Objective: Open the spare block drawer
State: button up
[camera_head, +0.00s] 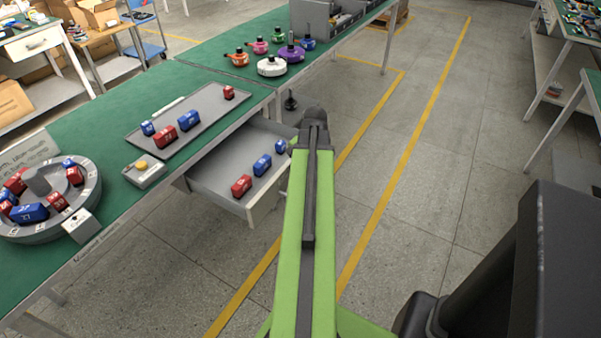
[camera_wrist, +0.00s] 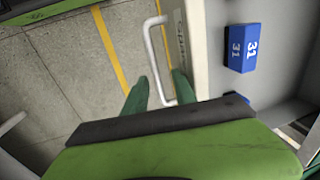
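The spare block drawer (camera_head: 215,182) is pulled out from under the green table, its grey tray showing. In it lie a red block (camera_head: 241,186), a blue block (camera_head: 262,164) and a smaller blue block (camera_head: 281,146). The wrist view shows the drawer's pale front (camera_wrist: 192,50), its white bar handle (camera_wrist: 150,48), and a blue block marked 31 (camera_wrist: 242,48) inside. My gripper (camera_wrist: 160,88) is open, its two green fingertips apart, with the lower end of the handle between them. In the head view my arm hides the gripper and handle.
On the table (camera_head: 215,80) are a grey tray (camera_head: 205,112) with red and blue blocks, a small box with a yellow button (camera_head: 143,168), a round carousel of blocks (camera_head: 45,230) and several coloured motors. Open floor (camera_head: 440,150) lies to the right.

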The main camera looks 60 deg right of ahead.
jog(key=s+r+p, duration=0.3)
jog(key=r+p, duration=1.1)
jog(key=r, duration=0.1)
jog(key=shift+r, duration=0.15)
jog(key=w+a+n+y, duration=0.1)
jog(key=w+a+n, duration=0.6)
jog(key=w+a, duration=1.65)
jog(key=w+a+n+g+h, duration=0.1)
jog(key=a+n, duration=1)
jog(key=a, duration=1.6)
jog(key=shift+w+a+f+g, duration=0.2)
jog(key=shift+w+a+g, duration=0.15)
jog(key=shift+w+g, duration=0.25)
